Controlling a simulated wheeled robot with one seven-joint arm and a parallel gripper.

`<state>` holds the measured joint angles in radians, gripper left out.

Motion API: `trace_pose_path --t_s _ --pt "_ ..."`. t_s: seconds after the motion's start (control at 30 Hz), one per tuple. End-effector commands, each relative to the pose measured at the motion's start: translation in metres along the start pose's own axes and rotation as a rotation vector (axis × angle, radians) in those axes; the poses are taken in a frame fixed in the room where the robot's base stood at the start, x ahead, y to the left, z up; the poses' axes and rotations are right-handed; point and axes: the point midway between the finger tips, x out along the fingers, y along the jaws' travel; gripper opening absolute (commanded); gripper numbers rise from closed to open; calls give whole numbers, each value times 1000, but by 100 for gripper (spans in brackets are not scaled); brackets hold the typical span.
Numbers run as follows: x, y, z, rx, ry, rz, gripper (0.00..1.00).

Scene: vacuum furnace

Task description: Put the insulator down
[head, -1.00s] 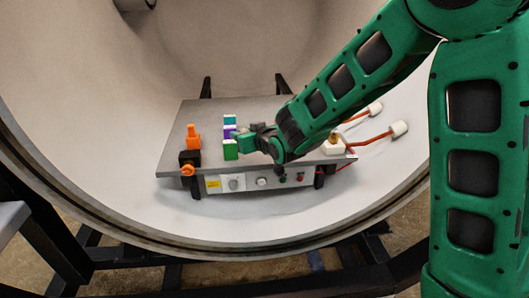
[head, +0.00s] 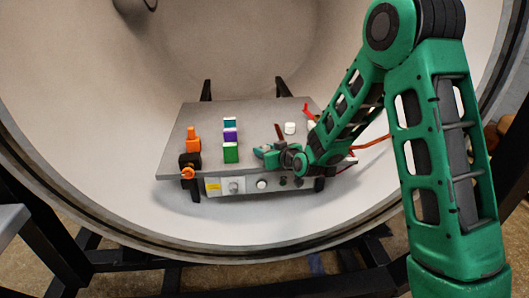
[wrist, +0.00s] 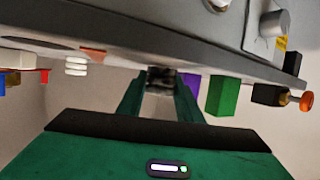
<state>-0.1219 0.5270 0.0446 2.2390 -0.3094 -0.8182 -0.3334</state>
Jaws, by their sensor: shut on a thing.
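My gripper (head: 262,151) is low over the front middle of the grey table, pointing left. In the wrist view its two green fingers (wrist: 160,95) are shut on a small dark block (wrist: 162,78), whose details are too dark to make out. In the head view the held block is too small to tell. A white ribbed cylinder that looks like an insulator (wrist: 76,66) is to the left in the wrist view, apart from the fingers. A white cylinder (head: 290,128) stands on the table behind my gripper in the head view.
Teal (head: 229,122), purple (head: 230,135) and green (head: 231,153) blocks stand in a row left of my gripper. An orange and black fitting (head: 190,160) is at the table's left edge. Knobs line the front panel (head: 236,185). A reddish-brown piece (head: 279,132) is behind my gripper.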

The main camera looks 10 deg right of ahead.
Motion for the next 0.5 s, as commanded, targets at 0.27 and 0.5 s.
trace_pose_path --t_s 0.27,0.5 --pt "1 0 3 0 1 0 8" --pt "2 0 4 0 1 0 51"
